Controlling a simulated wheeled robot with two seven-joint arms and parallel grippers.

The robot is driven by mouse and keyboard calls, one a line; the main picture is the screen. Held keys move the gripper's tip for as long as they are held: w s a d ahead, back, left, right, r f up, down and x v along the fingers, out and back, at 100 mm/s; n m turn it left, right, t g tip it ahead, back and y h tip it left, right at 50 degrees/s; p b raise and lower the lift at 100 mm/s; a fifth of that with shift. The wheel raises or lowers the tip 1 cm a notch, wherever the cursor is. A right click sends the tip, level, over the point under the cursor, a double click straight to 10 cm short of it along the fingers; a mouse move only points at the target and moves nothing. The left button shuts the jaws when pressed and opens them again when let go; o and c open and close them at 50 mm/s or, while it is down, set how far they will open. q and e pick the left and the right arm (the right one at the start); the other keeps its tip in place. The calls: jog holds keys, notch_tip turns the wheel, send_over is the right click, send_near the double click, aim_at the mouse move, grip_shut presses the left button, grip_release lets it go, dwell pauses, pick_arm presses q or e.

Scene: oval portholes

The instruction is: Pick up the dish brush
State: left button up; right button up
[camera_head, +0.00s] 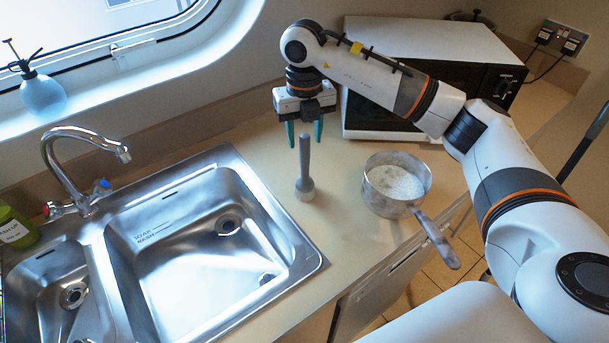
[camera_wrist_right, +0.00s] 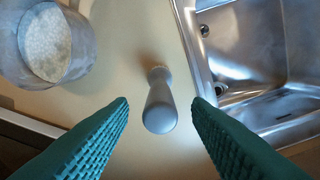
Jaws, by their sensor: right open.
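The dish brush (camera_head: 304,169) stands upright on the counter, grey handle up, between the sink and the saucepan. In the right wrist view its handle (camera_wrist_right: 160,108) points up at the camera, between my fingers. My right gripper (camera_head: 304,134) is open, with its green fingers pointing down above and around the top of the brush. In the wrist view the fingers (camera_wrist_right: 160,112) lie apart on both sides of the handle, not touching it. My left gripper is not in view.
A saucepan (camera_head: 381,202) with white contents stands right of the brush, its handle pointing past the counter edge. A steel sink (camera_head: 306,262) with a tap (camera_head: 68,172) lies to the left. A microwave (camera_head: 366,118) stands behind. Bare counter (camera_head: 338,232) lies in front of the brush.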

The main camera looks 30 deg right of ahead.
aim_at(304, 153)
jog(key=shift+f, duration=0.35)
jog(key=shift+f+p, duration=0.25)
jog(key=shift+p, duration=0.05)
notch_tip(304, 153, down, 4)
jog(key=shift+s+f+p, duration=0.1)
jog(key=shift+f+p, duration=0.1)
jog(key=shift+p, duration=0.8)
jog(key=shift+f, duration=0.15)
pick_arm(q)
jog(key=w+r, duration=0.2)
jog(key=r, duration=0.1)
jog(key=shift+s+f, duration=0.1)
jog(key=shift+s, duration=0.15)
pick_arm(e)
grip_shut()
